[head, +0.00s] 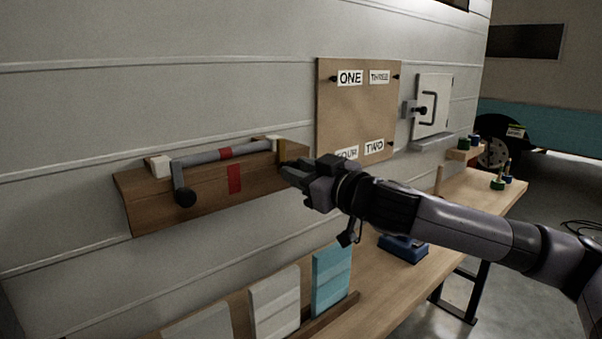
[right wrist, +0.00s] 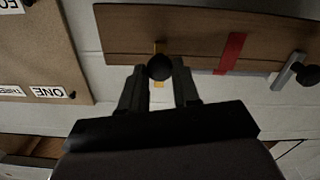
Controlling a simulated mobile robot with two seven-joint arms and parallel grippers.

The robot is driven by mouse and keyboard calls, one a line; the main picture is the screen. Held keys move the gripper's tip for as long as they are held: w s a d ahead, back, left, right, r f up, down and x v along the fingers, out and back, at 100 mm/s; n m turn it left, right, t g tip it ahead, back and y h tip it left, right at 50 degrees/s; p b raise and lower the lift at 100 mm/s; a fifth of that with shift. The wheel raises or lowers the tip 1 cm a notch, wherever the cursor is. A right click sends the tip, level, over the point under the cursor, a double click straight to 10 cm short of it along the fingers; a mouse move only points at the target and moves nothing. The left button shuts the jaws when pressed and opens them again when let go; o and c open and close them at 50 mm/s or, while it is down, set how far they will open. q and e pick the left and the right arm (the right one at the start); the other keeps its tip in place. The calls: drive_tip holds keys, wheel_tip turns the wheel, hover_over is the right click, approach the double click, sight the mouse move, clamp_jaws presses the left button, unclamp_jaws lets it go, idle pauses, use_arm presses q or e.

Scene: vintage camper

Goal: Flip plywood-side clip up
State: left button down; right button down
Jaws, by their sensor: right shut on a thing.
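A long brown wooden block (head: 215,200) is fixed to the wall, with a grey rod (head: 198,157) along its top. The rod and the block each carry a red mark. At the block's plywood end, by a yellow strip (head: 281,150), my right gripper (head: 290,174) hides the clip in the head view. In the right wrist view, my right gripper (right wrist: 160,85) is shut on the clip's round black knob (right wrist: 160,67), with yellow showing around it. The other clip (head: 179,178) hangs down at the left end, its black knob lowest. My left gripper is not in view.
A plywood board (head: 360,115) with number labels hangs right of the block, close to my right gripper. Below is a workbench (head: 385,285) holding grey and teal panels (head: 331,280) and a blue item (head: 403,248). The wall left of the block is clear.

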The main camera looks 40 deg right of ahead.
drive_tip(key=shift+d+r, duration=0.1)
drive_tip(key=shift+r, duration=0.3)
drive_tip(key=c, duration=0.8)
unclamp_jaws()
drive_tip(key=shift+f, duration=0.1)
drive_tip(key=shift+s+f, duration=0.1)
drive_tip(key=shift+s, duration=0.05)
drive_tip(key=shift+s+f+b, duration=0.1)
drive_tip(key=shift+s+b, duration=0.4)
drive_tip(key=shift+s, duration=0.1)
drive_tip(key=s+b, duration=0.1)
drive_tip(key=s, duration=0.1)
drive_tip(key=s+b, duration=0.2)
drive_tip(key=s, duration=0.1)
drive_tip(key=shift+s+d+r, duration=0.2)
drive_tip(key=shift+s+d, duration=0.05)
drive_tip(key=shift+s, duration=0.1)
drive_tip(key=shift+s, duration=0.1)
